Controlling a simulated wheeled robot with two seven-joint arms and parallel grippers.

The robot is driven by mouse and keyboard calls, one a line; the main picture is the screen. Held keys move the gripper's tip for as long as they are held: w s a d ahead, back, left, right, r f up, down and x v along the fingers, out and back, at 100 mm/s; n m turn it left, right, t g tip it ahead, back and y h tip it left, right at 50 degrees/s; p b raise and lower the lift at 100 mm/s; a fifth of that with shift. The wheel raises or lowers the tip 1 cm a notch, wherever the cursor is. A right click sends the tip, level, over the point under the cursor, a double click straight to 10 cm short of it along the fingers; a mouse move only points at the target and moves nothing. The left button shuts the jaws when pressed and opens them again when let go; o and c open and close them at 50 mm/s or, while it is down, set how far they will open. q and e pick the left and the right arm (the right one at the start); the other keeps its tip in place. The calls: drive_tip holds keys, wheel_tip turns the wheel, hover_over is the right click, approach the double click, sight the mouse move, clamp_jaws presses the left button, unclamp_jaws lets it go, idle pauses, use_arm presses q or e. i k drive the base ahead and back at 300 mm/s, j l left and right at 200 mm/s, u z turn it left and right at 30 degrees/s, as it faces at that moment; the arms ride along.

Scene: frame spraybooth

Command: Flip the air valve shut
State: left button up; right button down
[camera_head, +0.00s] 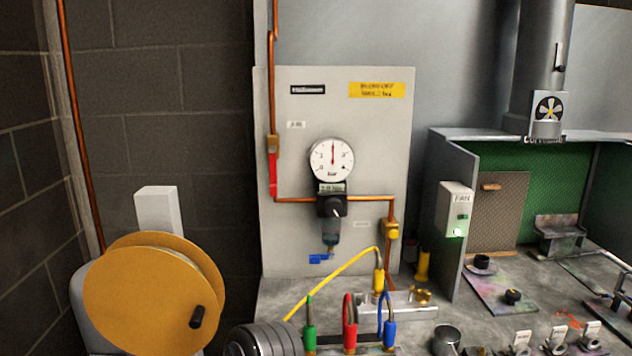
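The air valve (273,146) is a brass body on the vertical copper pipe at the left of the light grey wall panel (380,130). Its red lever (272,175) hangs straight down, in line with the pipe. The round white pressure gauge (331,160) is to the right of the lever, and its red needle points up. A black regulator (331,206) sits below the gauge. Neither gripper is in view, and nothing covers the valve or its lever.
An orange hose reel (150,295) stands front left. Yellow (378,282), green (310,338), red (350,325) and blue (389,333) hose fittings are below the panel. A small blue handle (321,258) is under the regulator. The green-backed booth (555,185) and fan box (455,209) are right.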

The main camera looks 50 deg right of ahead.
sight(273, 156)
drive_tip(key=i+j+z, duration=0.2)
drive_tip(key=z, duration=0.2)
drive_tip(key=i+j+z, duration=0.15)
drive_tip(key=j+z, duration=0.25)
drive_tip(key=i+j+z, duration=0.1)
drive_tip(key=j+z, duration=0.3)
drive_tip(key=i+j+z, duration=0.1)
drive_tip(key=j+z, duration=0.3)
drive_tip(key=i+j+u, duration=0.2)
